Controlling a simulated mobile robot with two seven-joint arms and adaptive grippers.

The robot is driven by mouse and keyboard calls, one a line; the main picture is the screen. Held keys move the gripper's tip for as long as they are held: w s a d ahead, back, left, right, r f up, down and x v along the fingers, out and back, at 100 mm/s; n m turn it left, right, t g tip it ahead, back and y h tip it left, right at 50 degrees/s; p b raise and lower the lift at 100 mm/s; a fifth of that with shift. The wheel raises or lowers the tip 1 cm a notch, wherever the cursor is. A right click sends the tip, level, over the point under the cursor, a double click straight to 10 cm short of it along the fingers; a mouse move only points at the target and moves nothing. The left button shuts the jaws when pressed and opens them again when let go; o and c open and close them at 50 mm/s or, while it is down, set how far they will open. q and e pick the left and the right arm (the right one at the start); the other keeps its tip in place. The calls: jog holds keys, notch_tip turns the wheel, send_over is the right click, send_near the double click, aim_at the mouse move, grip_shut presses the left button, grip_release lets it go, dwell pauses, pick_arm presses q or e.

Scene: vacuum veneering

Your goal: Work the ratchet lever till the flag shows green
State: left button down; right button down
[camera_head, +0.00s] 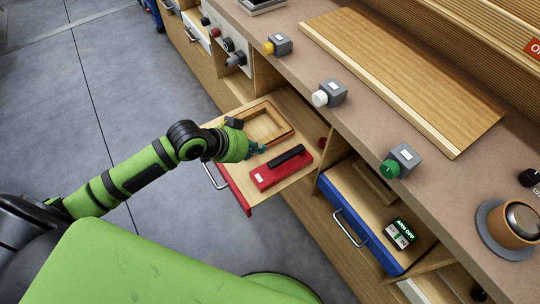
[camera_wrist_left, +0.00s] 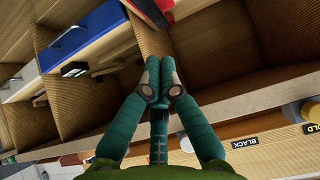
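A red block with a black bar on top (camera_head: 281,168) lies in an open, red-fronted drawer. I cannot tell whether that bar is the ratchet lever, and I make out no flag on it. My left gripper (camera_head: 257,149) is over this drawer, just left of the block's far end, between it and a wooden tray (camera_head: 265,122). In the left wrist view its teal fingers (camera_wrist_left: 160,80) come together at the tips, with nothing visible between them. My right gripper is not in view.
On the counter are grey boxes with a yellow (camera_head: 268,47), a white (camera_head: 319,98) and a green knob (camera_head: 390,168), and a wooden board (camera_head: 400,75). Floor on the left is clear.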

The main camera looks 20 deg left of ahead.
pick_arm(q)
send_over(279, 158)
jog(key=s+a, duration=0.2)
notch_tip(279, 158, down, 4)
jog(key=shift+s+d+f, duration=0.1)
jog(key=shift+d, duration=0.05)
notch_tip(279, 158, down, 2)
jog(key=shift+s+f, duration=0.1)
jog(key=shift+f, duration=0.8)
